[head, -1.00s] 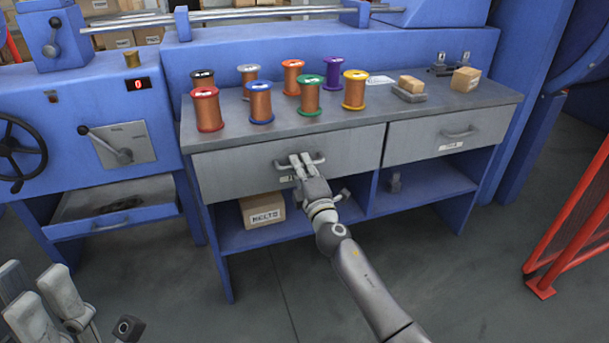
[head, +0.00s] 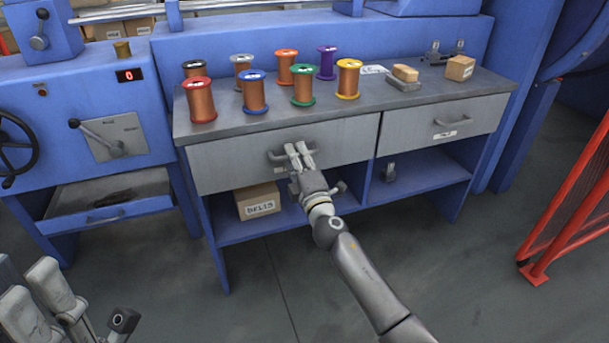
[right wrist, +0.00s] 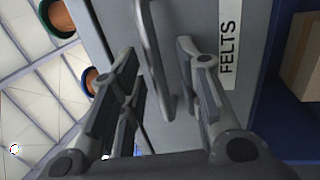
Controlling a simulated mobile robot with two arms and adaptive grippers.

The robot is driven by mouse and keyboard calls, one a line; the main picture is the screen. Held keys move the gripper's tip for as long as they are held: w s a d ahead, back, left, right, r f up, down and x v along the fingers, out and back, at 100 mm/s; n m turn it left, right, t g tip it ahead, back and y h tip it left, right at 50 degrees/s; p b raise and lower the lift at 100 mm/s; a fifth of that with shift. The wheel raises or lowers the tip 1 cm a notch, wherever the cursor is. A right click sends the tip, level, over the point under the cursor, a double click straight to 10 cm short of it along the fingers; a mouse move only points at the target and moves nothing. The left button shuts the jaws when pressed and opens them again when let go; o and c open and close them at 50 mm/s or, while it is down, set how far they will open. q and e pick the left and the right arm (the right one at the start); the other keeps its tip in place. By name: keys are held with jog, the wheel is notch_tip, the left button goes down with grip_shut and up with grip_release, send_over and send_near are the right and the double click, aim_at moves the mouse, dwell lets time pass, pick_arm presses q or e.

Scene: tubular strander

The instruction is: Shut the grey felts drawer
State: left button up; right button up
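The grey felts drawer (head: 230,166) is the left drawer under the workbench top. Its front looks about level with the drawer to its right; I cannot tell whether a small gap is left. Its bar handle (head: 277,155) also shows in the right wrist view (right wrist: 153,55), beside the FELTS label (right wrist: 229,40). My right gripper (head: 299,148) is at this handle, fingers pointing at the drawer front. In the right wrist view its fingers (right wrist: 158,75) are spread, with the handle between them and no grip visible. My left gripper (head: 40,290) is low at the left, partly cut off.
A second grey drawer (head: 425,129) is on the right. Several wire spools, including a red one (head: 201,101), stand on the bench top (head: 225,127). A cardboard box (head: 258,202) sits on the shelf below. A red barrier (head: 570,205) stands at right. The floor in front is clear.

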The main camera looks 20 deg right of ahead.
jog(key=s+f, duration=0.2)
jog(key=s, duration=0.8)
jog(key=shift+s+d, duration=0.2)
jog(key=shift+s, duration=0.05)
